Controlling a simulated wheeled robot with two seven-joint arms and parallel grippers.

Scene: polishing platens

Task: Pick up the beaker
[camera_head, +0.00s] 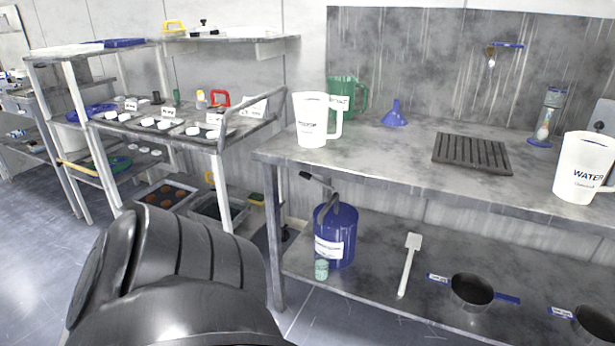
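A white beaker-like jug (312,120) with a handle on its right and a printed label stands upright near the left end of the steel bench. A green jug (345,96) with a white label stands just behind it, partly hidden. A white beaker marked WATER (583,168) stands upright at the right end of the bench, partly cut by the frame edge. I cannot tell which of these is the task's beaker. Neither gripper is in view. A large dark rounded part of my own body fills the lower left.
On the bench (395,165) are a blue funnel (395,115) and a dark grooved mat (472,153). The lower shelf holds a blue can (335,236), a white paddle (409,264) and pans (472,290). A cart (160,133) with small items stands left.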

